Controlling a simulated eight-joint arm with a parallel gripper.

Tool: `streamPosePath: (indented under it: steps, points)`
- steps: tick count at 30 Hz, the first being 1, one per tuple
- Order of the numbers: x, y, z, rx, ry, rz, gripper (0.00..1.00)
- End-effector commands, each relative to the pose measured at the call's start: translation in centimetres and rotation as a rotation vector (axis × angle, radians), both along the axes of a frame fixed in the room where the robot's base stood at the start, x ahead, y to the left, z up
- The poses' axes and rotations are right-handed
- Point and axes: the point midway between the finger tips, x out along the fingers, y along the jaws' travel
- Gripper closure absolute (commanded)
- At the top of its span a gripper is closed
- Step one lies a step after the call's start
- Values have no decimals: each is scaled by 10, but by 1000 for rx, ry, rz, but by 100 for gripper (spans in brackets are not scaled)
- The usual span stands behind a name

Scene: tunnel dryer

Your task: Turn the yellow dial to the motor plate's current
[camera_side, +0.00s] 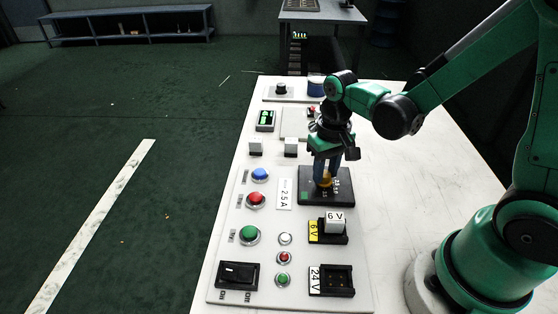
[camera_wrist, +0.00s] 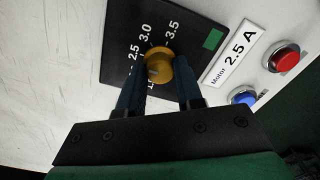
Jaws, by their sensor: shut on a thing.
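The yellow dial (camera_wrist: 159,64) sits on a black scale plate (camera_wrist: 118,38) with white numbers; 2.5, 3.0 and 3.5 are legible in the wrist view. The dial also shows in the side view (camera_side: 326,181). My gripper (camera_wrist: 158,78) is shut on the dial, one blue finger on each side. In the side view my gripper (camera_side: 327,166) points down onto it. The fingers hide the lower part of the scale, and I cannot tell which number the dial points at. The white motor plate (camera_wrist: 234,56) beside the scale plate reads "Motor 2.5 A"; it also shows in the side view (camera_side: 284,194).
Blue (camera_side: 260,175) and red (camera_side: 253,200) buttons lie left of the motor plate. A black rocker switch (camera_side: 238,275), a 6 V block (camera_side: 334,220) and a 24 V socket (camera_side: 332,281) are nearer the front. The white table right of the panel is clear.

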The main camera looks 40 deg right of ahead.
Motion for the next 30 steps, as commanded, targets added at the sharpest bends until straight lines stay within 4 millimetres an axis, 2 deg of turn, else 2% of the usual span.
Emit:
streamPosePath:
  steps: [7, 20, 21, 24, 30]
  points:
    - [0, 0, 0, 0, 1, -59, 100]
    - [0, 0, 0, 0, 1, -67, 100]
    - [0, 0, 0, 0, 1, -67, 66]
    - [0, 0, 0, 0, 1, -67, 38]
    - [0, 0, 0, 0, 1, -67, 38]
